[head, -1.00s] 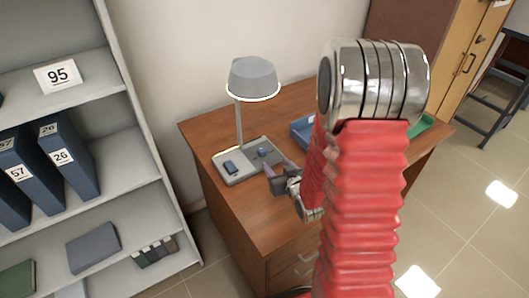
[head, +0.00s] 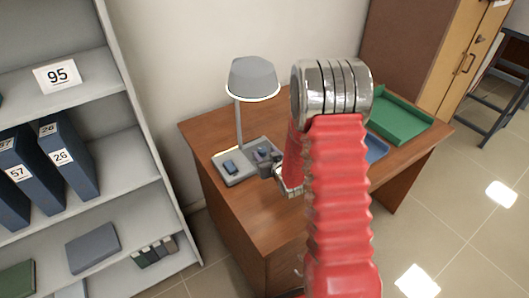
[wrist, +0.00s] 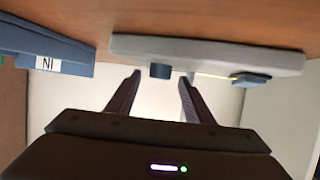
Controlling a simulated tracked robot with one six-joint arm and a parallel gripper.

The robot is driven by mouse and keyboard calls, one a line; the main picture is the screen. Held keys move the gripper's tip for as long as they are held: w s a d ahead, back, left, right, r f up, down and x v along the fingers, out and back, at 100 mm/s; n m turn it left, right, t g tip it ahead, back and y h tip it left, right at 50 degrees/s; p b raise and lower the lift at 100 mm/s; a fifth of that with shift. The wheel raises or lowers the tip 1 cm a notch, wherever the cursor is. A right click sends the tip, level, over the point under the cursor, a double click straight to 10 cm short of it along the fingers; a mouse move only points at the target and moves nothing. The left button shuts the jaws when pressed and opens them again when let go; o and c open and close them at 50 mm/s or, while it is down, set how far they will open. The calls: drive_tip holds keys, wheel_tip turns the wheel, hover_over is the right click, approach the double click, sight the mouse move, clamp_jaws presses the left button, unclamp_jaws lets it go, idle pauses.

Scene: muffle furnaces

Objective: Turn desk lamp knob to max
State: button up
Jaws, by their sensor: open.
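The grey desk lamp (head: 253,78) stands upright on the brown desk, with its shade above a flat grey base (head: 234,179). In the wrist view the base (wrist: 210,52) carries a small dark blue round knob (wrist: 160,71) and a blue block-like switch (wrist: 251,80). My gripper (wrist: 160,77) is open, and its two fingers point at the knob, one to each side of it in the picture. I cannot tell whether they touch it. In the head view my gripper (head: 265,158) is at the base's right side and largely hides the knob.
A blue tray (head: 376,148) lies on the desk (head: 205,140) right of my arm and also shows in the wrist view (wrist: 30,42). A green tray (head: 402,120) lies farther right. A grey shelf (head: 130,110) with blue binders stands left of the desk.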

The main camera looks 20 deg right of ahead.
sight(262, 151)
drive_tip(key=shift+x, duration=1.1)
drive_tip(key=shift+c, duration=0.5)
drive_tip(key=c, duration=0.9)
drive_tip(key=shift+d, duration=0.15)
drive_tip(key=shift+c, duration=0.2)
drive_tip(key=shift+h, duration=0.3)
